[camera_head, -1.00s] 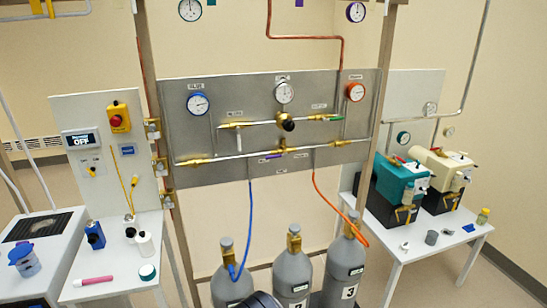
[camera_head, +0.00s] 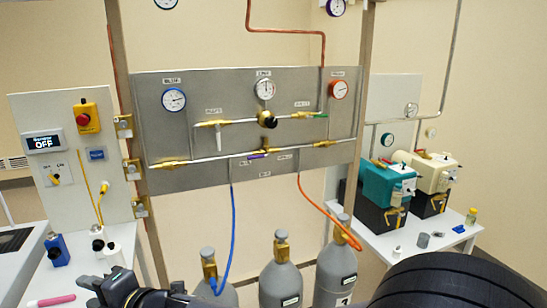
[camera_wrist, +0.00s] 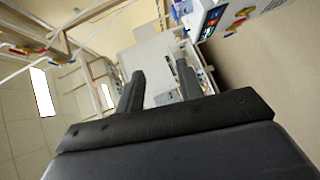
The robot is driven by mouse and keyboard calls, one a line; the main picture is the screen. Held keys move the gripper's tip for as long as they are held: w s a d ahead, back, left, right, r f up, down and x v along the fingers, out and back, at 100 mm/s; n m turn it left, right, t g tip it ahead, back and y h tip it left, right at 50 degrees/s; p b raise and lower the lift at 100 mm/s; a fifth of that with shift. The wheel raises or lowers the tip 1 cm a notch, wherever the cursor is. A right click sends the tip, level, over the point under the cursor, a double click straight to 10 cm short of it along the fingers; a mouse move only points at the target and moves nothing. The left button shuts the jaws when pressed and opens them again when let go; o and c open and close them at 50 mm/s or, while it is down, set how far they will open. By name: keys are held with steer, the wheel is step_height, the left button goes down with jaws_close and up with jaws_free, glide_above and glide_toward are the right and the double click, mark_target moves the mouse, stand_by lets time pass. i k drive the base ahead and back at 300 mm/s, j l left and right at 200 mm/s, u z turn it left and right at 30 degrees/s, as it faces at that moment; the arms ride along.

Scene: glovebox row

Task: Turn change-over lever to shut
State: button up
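The grey gas panel (camera_head: 290,92) stands ahead in the head view. It carries several small levers: a white-handled one (camera_head: 217,138) at upper left, a green one (camera_head: 321,114) at upper right and a purple one (camera_head: 257,156) on the lower line near the centre. I cannot read which label marks the change-over lever. The purple handle lies roughly along its pipe. My gripper (camera_wrist: 160,88) shows in the wrist view with its two dark fingers apart and nothing between them. It is away from the panel levers, touching none of them.
Grey cylinders (camera_head: 280,284) with blue and orange hoses stand below the panel. A white control board (camera_head: 70,150) with a red button is at left. A white table (camera_head: 400,240) with teal and cream machines is at right. My dark arm links cover the bottom edge.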

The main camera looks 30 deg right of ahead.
mark_target(269, 155)
steer(key=i+l+z, duration=0.8)
steer(key=i+l, duration=0.5)
steer(key=i+z, duration=0.05)
steer(key=i, duration=0.05)
